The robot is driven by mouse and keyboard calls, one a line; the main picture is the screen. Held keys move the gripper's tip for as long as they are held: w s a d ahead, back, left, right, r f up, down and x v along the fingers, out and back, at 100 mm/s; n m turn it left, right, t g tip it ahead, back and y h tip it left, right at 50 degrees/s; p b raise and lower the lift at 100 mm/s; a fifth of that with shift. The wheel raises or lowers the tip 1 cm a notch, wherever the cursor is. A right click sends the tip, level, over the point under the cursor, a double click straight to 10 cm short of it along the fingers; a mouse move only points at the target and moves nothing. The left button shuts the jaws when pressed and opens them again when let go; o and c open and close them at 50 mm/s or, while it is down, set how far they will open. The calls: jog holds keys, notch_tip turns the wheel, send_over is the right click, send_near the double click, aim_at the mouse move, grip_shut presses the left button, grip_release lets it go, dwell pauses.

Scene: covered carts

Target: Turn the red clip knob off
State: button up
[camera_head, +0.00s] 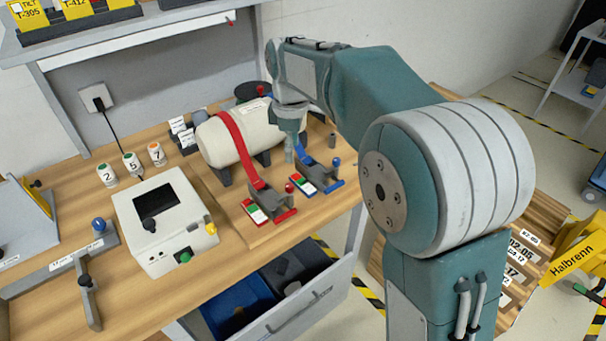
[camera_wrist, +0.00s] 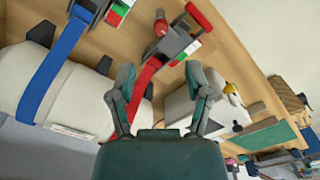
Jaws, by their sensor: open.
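The red clip (camera_head: 265,203) sits on the bench at the lower end of a red strap (camera_head: 243,150) that runs over a cream cylinder (camera_head: 215,140). Its round red knob (camera_head: 290,187) stands at its right side, with a green, white and red label beside the clip. In the wrist view the red knob (camera_wrist: 161,27) shows beyond my fingertips, and the red strap (camera_wrist: 146,82) passes between my fingers. My gripper (camera_wrist: 160,72) is open and empty, apart from the knob. In the head view my gripper (camera_head: 289,148) hangs beside the cylinder, partly hidden by my arm.
A blue clip (camera_head: 318,175) with a blue knob (camera_head: 336,161) stands close to the right of the red one. A white box (camera_head: 165,222) with buttons stands left. An open drawer (camera_head: 300,300) juts out below the bench. Numbered pots stand at the back left.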

send_over(289, 185)
jog(key=f, duration=0.3)
jog(key=a+f, duration=0.1)
jog(key=f, duration=0.1)
jog(key=shift+f, duration=0.25)
jog(key=f, duration=0.1)
jog(key=d+f, duration=0.1)
jog(key=f, duration=0.3)
jog(key=shift+d+f, duration=0.2)
jog(key=shift+d, duration=0.1)
jog(key=shift+a+f, duration=0.15)
jog(key=shift+a, duration=0.3)
jog(key=shift+w, duration=0.1)
jog(key=c, duration=0.8)
jog(key=shift+d, duration=0.15)
grip_shut()
